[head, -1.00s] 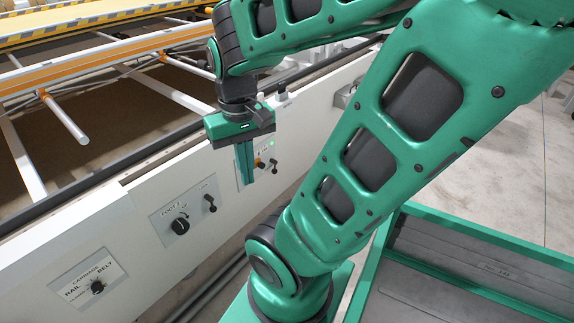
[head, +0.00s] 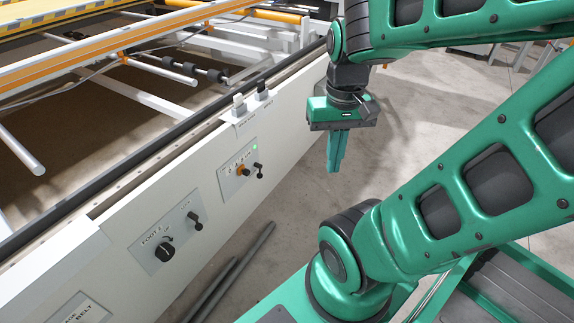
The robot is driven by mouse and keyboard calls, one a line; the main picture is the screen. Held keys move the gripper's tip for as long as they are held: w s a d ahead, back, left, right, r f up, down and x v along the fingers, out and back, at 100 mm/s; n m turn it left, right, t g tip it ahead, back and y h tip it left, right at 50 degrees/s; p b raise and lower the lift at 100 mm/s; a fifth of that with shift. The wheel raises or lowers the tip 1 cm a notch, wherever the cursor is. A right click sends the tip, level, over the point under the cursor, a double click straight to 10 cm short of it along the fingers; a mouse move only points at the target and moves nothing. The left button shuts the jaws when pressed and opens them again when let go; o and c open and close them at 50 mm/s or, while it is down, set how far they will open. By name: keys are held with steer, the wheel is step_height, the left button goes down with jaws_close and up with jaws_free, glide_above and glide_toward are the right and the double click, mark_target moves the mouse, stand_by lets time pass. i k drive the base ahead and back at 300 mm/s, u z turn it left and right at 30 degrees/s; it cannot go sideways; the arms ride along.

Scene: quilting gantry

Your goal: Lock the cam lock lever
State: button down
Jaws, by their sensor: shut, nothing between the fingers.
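The white gantry side carries two plates with small black levers. One black lever (head: 259,171) sits right of an orange knob (head: 243,170), near a lit green lamp. Another black lever (head: 196,222) stands right of a black rotary knob (head: 165,252) on the plate marked FOOT.
A white and a black rocker-like switch (head: 239,104) stand on the gantry's upper edge. Dark rods (head: 230,275) lie along the floor below the panel. Floor between panel and gripper looks clear.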

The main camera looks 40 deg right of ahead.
mark_target(259, 175)
steer(key=z, duration=0.1)
steer(key=i, duration=1)
steer(key=u, duration=0.05)
